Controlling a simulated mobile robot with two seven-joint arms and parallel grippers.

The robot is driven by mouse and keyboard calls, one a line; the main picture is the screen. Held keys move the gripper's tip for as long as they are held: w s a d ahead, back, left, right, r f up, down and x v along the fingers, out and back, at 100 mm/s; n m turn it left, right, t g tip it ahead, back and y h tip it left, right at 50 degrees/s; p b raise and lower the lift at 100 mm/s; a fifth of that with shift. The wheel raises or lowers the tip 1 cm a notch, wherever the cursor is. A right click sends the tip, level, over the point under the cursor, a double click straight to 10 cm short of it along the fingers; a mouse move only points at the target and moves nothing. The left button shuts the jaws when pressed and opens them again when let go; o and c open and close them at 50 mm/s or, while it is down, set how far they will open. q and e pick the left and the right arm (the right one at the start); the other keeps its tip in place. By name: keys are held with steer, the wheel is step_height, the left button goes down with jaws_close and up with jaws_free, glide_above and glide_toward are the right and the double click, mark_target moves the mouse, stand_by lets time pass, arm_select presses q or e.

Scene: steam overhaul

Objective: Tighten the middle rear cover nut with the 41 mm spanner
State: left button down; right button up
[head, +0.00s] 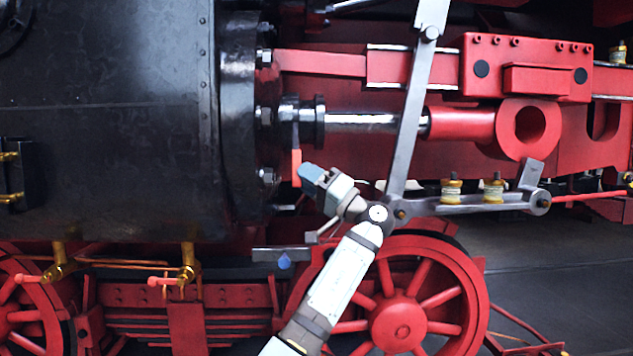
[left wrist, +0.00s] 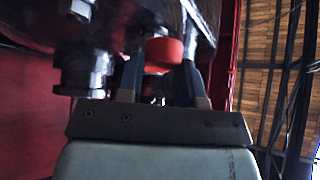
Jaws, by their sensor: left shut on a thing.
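My left gripper (head: 310,178) is shut on this handle from the lower right. In the left wrist view the red handle end (left wrist: 164,52) sits between the two fingers of my left gripper (left wrist: 160,78). The black rear cover (head: 237,120) carries a column of nuts, and the middle nut (head: 265,117) is at the height of the gland. The spanner's jaw is hard to make out, so I cannot tell whether it sits on the nut. My right gripper is not in view.
The piston rod (head: 365,122) and red crosshead (head: 525,70) lie to the right. A slanted steel lever (head: 411,120) crosses close to my left wrist. A red wheel (head: 400,310) is below. Brass cocks (head: 188,265) hang under the black cylinder (head: 110,130).

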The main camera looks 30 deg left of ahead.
arm_select(q)
steer(key=shift+s+a+r, duration=0.1)
steer(key=shift+s+a, duration=0.2)
steer(key=shift+a, duration=0.2)
steer(key=shift+s+a, duration=0.25)
steer(key=shift+a, duration=0.2)
steer(key=shift+s+a, duration=0.2)
steer(key=shift+a, duration=0.05)
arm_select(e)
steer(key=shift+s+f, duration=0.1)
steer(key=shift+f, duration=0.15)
arm_select(q)
steer(key=shift+a, duration=0.1)
steer(key=shift+s+a, duration=0.2)
steer(key=shift+a, duration=0.15)
steer(key=shift+s+a, duration=0.2)
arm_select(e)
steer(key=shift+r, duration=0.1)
